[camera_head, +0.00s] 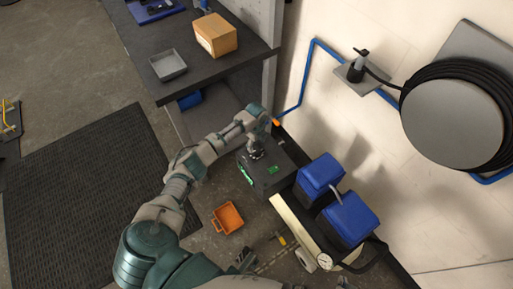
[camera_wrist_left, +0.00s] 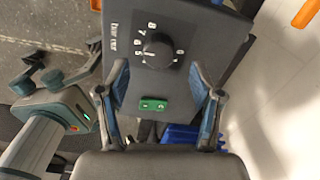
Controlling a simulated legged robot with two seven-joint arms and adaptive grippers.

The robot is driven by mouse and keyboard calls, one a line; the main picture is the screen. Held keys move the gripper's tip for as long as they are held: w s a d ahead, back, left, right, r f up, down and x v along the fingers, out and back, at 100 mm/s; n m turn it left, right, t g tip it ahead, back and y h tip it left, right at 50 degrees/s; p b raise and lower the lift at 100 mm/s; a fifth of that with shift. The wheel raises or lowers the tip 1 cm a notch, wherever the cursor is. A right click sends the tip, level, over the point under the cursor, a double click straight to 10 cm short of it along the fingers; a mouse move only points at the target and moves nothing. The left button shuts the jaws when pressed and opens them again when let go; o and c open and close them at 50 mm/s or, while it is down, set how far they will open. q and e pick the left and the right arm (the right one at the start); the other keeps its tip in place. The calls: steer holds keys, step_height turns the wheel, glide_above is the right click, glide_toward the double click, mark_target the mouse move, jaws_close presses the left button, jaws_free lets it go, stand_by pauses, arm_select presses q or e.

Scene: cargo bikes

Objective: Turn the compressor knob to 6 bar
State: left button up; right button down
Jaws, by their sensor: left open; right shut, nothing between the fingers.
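The compressor (camera_head: 266,181) is a dark box with a control panel on top. In the left wrist view its black knob (camera_wrist_left: 158,50) sits on the panel (camera_wrist_left: 118,20), with printed numbers including 5, 6, 7, 8 and 0 around it. I cannot tell which number the knob points to. My left gripper (camera_head: 256,154) is open above the panel. In the left wrist view its fingers (camera_wrist_left: 158,70) are spread on either side of the knob's near edge, apart from it. My right gripper (camera_head: 245,258) is shut and empty at the bottom of the head view, away from the knob.
A green switch (camera_wrist_left: 153,104) lies on the panel between my left fingers. An orange bin (camera_head: 228,217) is on the floor. The wall with a hose reel (camera_head: 452,122) is close on the right.

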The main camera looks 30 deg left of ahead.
mark_target(256, 149)
arm_select(q)
step_height(256, 149, up, 7)
steer(key=shift+r, duration=0.2)
steer(key=shift+a, duration=0.1)
stand_by(0.4)
